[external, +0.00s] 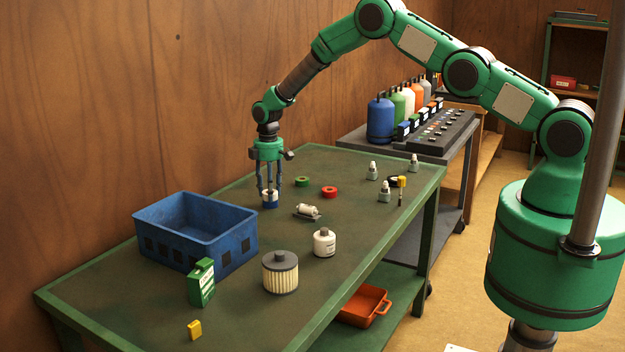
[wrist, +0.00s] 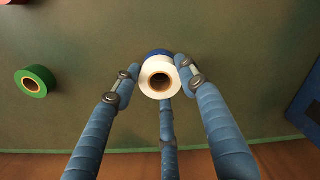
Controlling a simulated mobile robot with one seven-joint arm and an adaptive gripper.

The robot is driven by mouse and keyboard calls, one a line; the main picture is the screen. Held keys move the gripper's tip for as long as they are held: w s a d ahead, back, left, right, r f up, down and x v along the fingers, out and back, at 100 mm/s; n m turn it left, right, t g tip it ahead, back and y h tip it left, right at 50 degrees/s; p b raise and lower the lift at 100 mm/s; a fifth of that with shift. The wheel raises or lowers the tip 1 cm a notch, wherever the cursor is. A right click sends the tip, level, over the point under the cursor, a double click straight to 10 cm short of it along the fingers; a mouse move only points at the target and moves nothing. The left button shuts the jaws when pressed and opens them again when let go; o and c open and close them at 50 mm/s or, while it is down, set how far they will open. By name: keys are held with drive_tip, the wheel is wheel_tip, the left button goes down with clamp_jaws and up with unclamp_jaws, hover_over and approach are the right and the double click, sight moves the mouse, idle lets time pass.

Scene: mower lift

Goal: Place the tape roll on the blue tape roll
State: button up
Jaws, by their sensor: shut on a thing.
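A white tape roll (wrist: 149,70) is between the fingers of my gripper (wrist: 160,84), which is shut on it. The blue tape roll (wrist: 158,52) shows as a blue rim just behind and below the white roll in the wrist view. In the external view the white roll (external: 270,193) is directly over the blue tape roll (external: 270,204), and the two look stacked. I cannot tell whether they touch fully. My gripper (external: 270,190) points straight down over the table. The fingers hide part of both rolls.
A green tape roll (external: 302,181) and a red tape roll (external: 330,191) lie to the right on the green table (external: 110,304). A blue crate (external: 205,235) stands to the left. A silver part (external: 307,212), white bottle (external: 324,243) and filter (external: 280,272) stand nearer the front.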

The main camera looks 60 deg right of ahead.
drive_tip(key=shift+f, duration=0.2)
drive_tip(key=o, duration=1.2)
drive_tip(key=shift+c, duration=0.2)
drive_tip(key=shift+r, duration=0.2)
wheel_tip(320, 180, up, 12)
idle(0.4)
